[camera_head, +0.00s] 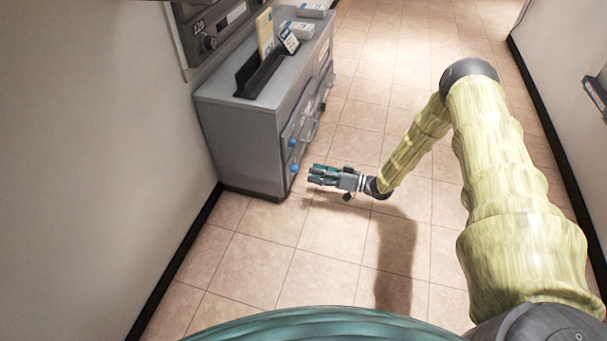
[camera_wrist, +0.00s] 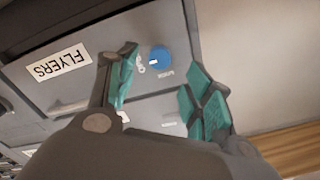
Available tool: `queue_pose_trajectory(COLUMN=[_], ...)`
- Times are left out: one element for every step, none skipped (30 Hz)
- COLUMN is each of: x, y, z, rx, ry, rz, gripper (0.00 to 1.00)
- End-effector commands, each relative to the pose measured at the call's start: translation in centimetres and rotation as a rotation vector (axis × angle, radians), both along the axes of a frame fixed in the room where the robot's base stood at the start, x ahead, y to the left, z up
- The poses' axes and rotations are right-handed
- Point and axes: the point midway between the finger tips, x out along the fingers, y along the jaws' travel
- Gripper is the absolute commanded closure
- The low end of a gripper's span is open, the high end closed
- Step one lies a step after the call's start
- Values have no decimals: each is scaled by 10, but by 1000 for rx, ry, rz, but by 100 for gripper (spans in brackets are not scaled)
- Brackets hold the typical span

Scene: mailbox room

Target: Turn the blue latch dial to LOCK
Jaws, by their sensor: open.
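The blue latch dial (camera_wrist: 160,59) is on a grey drawer front in the wrist view, with small markings around it that are too blurred to read fully. It sits beyond and between my gripper's open teal fingers, apart from them. In the head view, two small blue dials show on the cabinet's front; the upper one (camera_head: 293,142) and the lower one (camera_head: 294,168). My gripper (camera_head: 311,174) is open and empty, just right of the cabinet's near front edge. The fingers also show in the wrist view (camera_wrist: 160,95).
The grey cabinet (camera_head: 240,150) stands against the left wall. On its top are a dark file holder (camera_head: 262,75) and several white boxes (camera_head: 297,29). A "FLYERS" label (camera_wrist: 59,62) is on the drawer front. The tiled floor (camera_head: 330,235) in front is clear.

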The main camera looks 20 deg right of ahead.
Motion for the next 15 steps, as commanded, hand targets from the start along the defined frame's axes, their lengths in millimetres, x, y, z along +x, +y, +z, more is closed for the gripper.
queue_pose_trajectory(x=[5, 8, 11, 13, 15, 18, 20, 22, 23, 25, 26, 27, 27, 28, 28], y=[7, 11, 15, 19, 22, 26, 28, 31, 34, 36, 37, 39, 40, 40, 41], z=[-3, -3, -3, -3, -3, -3, -3, -2, -2, -2, -1, -1, -1, -1, 0], rx=[1, 0, 1, 1, 0, -1, 0, 0, 1, 1, 0, 0, 0, -1, -1], ry=[-2, -1, -2, -2, -1, -1, -1, 0, 0, 0, 0, 0, 0, 1, 1], rz=[0, -1, -1, -1, -1, -1, -1, -1, -1, -1, -1, -1, -1, 0, 0], gripper=[49, 49, 49, 49, 49, 49, 49, 49, 49, 49, 49, 49, 49, 49, 49])
